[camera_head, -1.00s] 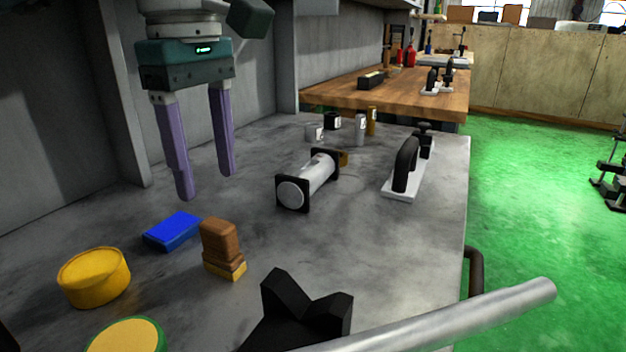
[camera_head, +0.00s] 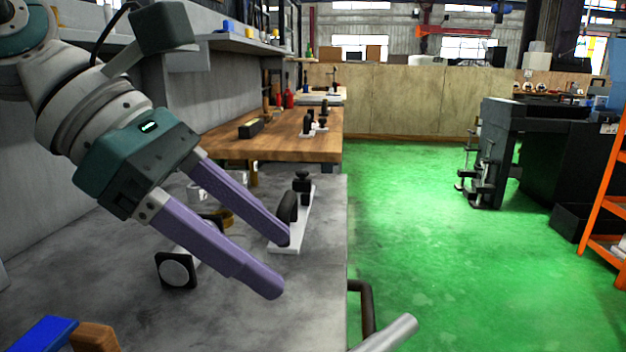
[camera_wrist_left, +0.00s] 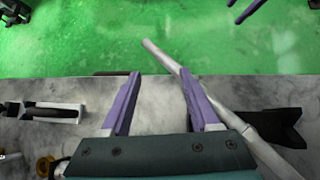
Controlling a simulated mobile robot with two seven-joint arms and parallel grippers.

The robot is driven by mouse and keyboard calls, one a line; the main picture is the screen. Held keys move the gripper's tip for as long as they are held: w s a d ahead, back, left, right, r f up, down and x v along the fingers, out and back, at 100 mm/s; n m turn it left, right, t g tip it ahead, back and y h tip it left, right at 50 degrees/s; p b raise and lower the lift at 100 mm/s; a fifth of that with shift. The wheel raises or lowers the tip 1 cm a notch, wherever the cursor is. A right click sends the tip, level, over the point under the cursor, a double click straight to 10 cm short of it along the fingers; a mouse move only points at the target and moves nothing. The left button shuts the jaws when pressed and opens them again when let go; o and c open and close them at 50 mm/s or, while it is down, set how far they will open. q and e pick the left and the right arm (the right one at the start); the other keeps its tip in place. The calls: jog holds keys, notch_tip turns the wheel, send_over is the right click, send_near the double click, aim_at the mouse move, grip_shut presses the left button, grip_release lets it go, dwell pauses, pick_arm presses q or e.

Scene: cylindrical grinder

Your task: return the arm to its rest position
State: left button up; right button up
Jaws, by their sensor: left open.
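My left gripper (camera_head: 277,264) reaches in from the left in the head view, tilted down to the right. Its two purple fingers are apart with nothing between them. It hangs over the grey worktop (camera_head: 315,300), in front of a cylinder with black square end plates (camera_head: 176,270), which it partly hides. In the left wrist view the open fingers (camera_wrist_left: 160,75) point across the worktop edge toward the green floor. Purple finger-like parts (camera_wrist_left: 246,12), likely my right gripper, show at that view's upper right, cut off by the frame.
A metal rod (camera_head: 390,334) juts past the worktop edge; the left wrist view shows it beside a black V-shaped block (camera_wrist_left: 275,125). A black-handled clamp (camera_head: 289,208) stands near the edge. A blue block (camera_head: 45,334) and brown brush (camera_head: 95,338) lie lower left. Green floor (camera_head: 430,240) is open.

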pick_arm(q)
jog(key=s+d+r+n+t+h+p, duration=0.25)
jog(key=d+r+n+h, duration=0.4)
jog(key=r, duration=0.65)
jog(key=w+a+r+n+t+y+p, duration=0.1)
jog(key=w+a+r+n+t+p, duration=0.2)
jog(key=r+n+t, duration=0.5)
jog(key=w+a+r+n+t+y+p, duration=0.15)
jog(key=w+r+n+t+p, duration=0.35)
jog(key=n, duration=0.6)
jog(key=s+a+f+n+y+p, duration=0.35)
jog(key=a+f+n+y, duration=0.85)
jog(key=n, duration=0.7)
jog(key=s+a+f+n+g+p, duration=0.1)
jog(key=s+f+n+g, duration=0.25)
jog(key=s, duration=0.35)
jog(key=s+a+f+n+g+p, duration=0.1)
jog(key=s+f+n+g+p, duration=0.15)
jog(key=s+g, duration=0.35)
jog(key=s+a+f+n+g+p, duration=0.1)
jog(key=s+f+n+g, duration=0.15)
jog(key=s, duration=0.55)
notch_tip(320, 180, up, 36)
jog(key=p, duration=3.7)
jog(key=shift+s+r+m+g+y, duration=0.25)
jog(key=shift+s+m+g+y, duration=0.1)
jog(key=shift+m+g+y, duration=0.1)
pick_arm(e)
notch_tip(320, 180, up, 57)
